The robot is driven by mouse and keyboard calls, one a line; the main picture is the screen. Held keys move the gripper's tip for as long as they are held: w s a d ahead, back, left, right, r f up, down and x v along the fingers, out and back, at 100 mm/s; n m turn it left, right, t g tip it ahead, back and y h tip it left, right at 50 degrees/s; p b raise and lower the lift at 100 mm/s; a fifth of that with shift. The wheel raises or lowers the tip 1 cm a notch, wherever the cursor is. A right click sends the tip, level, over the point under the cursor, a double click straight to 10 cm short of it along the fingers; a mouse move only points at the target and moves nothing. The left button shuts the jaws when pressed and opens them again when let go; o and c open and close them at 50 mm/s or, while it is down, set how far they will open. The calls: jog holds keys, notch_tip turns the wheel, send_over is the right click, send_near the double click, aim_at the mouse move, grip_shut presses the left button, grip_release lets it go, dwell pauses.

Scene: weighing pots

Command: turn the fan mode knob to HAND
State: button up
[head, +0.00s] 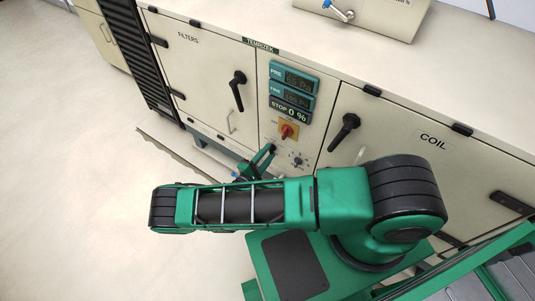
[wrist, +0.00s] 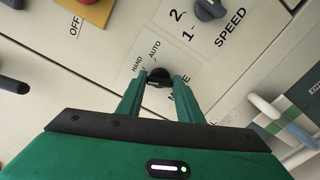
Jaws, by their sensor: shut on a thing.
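The fan mode knob (wrist: 160,76) is small and black on the cream panel. In the wrist view, the word HAND is to its upper left and AUTO just above it. The word MODE below it is partly covered by a finger. My gripper (wrist: 159,80) has its two green fingers on either side of the knob and is shut on it. The knob's pointer direction cannot be made out. In the head view my gripper (head: 268,152) is at the control panel below the red switch, and the knob itself is hard to make out there.
A grey SPEED knob (wrist: 209,9) is close by at the upper right. A red rotary switch (head: 288,131) on a yellow plate is above my gripper. Black door handles (head: 237,90) stick out on the FILTERS and COIL doors. The floor at left is clear.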

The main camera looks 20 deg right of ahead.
jog(key=shift+f+m, duration=0.15)
jog(key=shift+m, duration=2.05)
jog(key=shift+s, duration=0.1)
jog(key=o, duration=1.1)
jog(key=v, duration=1)
jog(key=shift+s+a, duration=0.15)
jog(key=shift+a, duration=0.15)
